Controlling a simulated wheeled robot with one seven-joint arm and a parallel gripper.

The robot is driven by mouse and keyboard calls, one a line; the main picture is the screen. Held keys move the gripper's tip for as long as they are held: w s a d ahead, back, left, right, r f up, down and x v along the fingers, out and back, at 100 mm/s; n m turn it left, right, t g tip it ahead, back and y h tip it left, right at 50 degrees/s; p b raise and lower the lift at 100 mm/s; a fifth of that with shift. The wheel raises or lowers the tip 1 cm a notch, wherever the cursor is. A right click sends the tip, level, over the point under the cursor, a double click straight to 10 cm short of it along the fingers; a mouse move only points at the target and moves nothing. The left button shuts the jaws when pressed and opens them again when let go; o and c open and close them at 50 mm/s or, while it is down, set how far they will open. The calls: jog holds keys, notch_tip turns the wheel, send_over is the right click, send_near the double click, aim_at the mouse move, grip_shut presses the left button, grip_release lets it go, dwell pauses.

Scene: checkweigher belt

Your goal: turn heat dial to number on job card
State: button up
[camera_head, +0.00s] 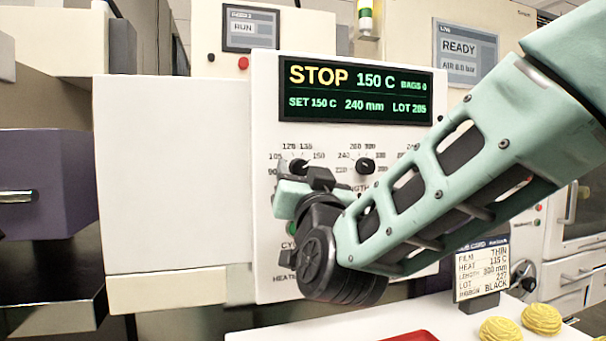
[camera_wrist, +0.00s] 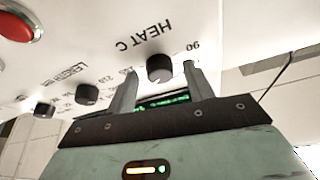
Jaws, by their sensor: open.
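The black heat dial (camera_head: 298,166) is on the white panel, partly hidden by my gripper in the head view. Numbers from 90 to 150 ring it. In the wrist view the heat dial (camera_wrist: 160,68) is under the HEAT C label, just beyond and between my fingertips. My gripper (camera_head: 305,182) is open and empty, its fingers (camera_wrist: 158,80) spread on either side of the dial, apparently not touching it. The job card (camera_head: 482,272) stands at the lower right; its heat line looks like 115 C or 135 C, too small to be sure. The display (camera_head: 354,90) reads STOP and SET 150 C.
A length dial (camera_head: 365,167) sits right of the heat dial. A red button (camera_wrist: 18,25) shows in the wrist view. Yellow bundles (camera_head: 541,319) and a red item (camera_head: 410,337) lie on the white surface below. A white cover (camera_head: 172,175) adjoins the panel's left.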

jog(key=c, duration=1)
jog(key=shift+n+y, duration=0.4)
jog(key=shift+n, duration=0.1)
jog(key=shift+o, duration=0.2)
jog(key=n+y, duration=0.1)
jog(key=n, duration=0.1)
jog(key=n+y+b, duration=0.1)
jog(key=n, duration=0.1)
jog(key=shift+d+g, duration=0.2)
jog(key=shift+g, duration=0.1)
jog(key=shift+d+n+g+y+b, duration=0.1)
jog(key=shift+n+g+y+b, duration=0.5)
jog(key=shift+n, duration=1)
jog(key=shift+n+g+y+p, duration=0.1)
jog(key=shift+n+g+y, duration=0.2)
jog(key=shift+n+y, duration=0.95)
jog(key=shift+n+h, duration=0.35)
jog(key=shift+n, duration=0.2)
jog(key=o, duration=1)
jog(key=shift+c, duration=0.2)
